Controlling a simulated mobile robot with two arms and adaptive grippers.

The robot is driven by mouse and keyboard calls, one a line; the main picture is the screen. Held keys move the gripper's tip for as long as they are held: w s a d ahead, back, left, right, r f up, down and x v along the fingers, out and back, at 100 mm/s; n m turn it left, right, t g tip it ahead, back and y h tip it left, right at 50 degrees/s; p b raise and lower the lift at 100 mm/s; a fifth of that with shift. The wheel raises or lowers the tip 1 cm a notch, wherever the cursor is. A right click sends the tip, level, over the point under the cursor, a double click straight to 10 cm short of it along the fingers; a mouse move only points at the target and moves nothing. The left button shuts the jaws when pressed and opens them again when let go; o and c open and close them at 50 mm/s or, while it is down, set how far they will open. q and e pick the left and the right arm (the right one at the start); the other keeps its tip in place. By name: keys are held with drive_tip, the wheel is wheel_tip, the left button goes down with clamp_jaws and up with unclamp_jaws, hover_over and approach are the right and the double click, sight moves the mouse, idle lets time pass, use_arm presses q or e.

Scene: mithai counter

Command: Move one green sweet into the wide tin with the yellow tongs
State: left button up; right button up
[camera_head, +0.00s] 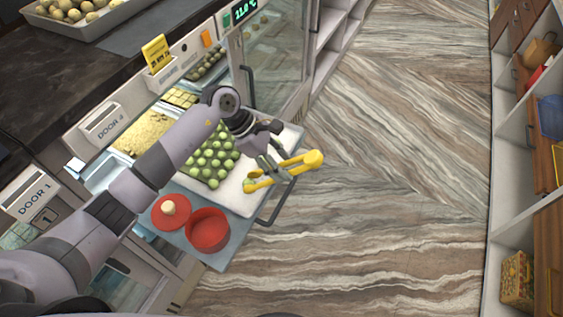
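My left gripper (276,164) is closed around the yellow tongs (309,161), above the right side of a white tray. The tongs' rounded yellow end points right and their tips point left. Many green sweets (208,163) lie in rows on the white tray (236,198), left of the tongs. The wide tin (208,241) is red, round and open, nearer to me, and looks empty. My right gripper is out of view.
A red round lid (160,221) with a pale knob lies left of the tin on a grey-blue pulled-out shelf (223,257). A metal handle (272,215) runs along its right side. The glass counter stands behind; open floor (400,190) lies to the right.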

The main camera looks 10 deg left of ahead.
use_arm(q)
drive_tip(key=shift+r, duration=0.1)
clamp_jaws()
wheel_tip(320, 180, up, 12)
drive_tip(key=p, duration=0.5)
drive_tip(key=shift+p, duration=0.3)
drive_tip(key=shift+d, duration=0.1)
idle(0.4)
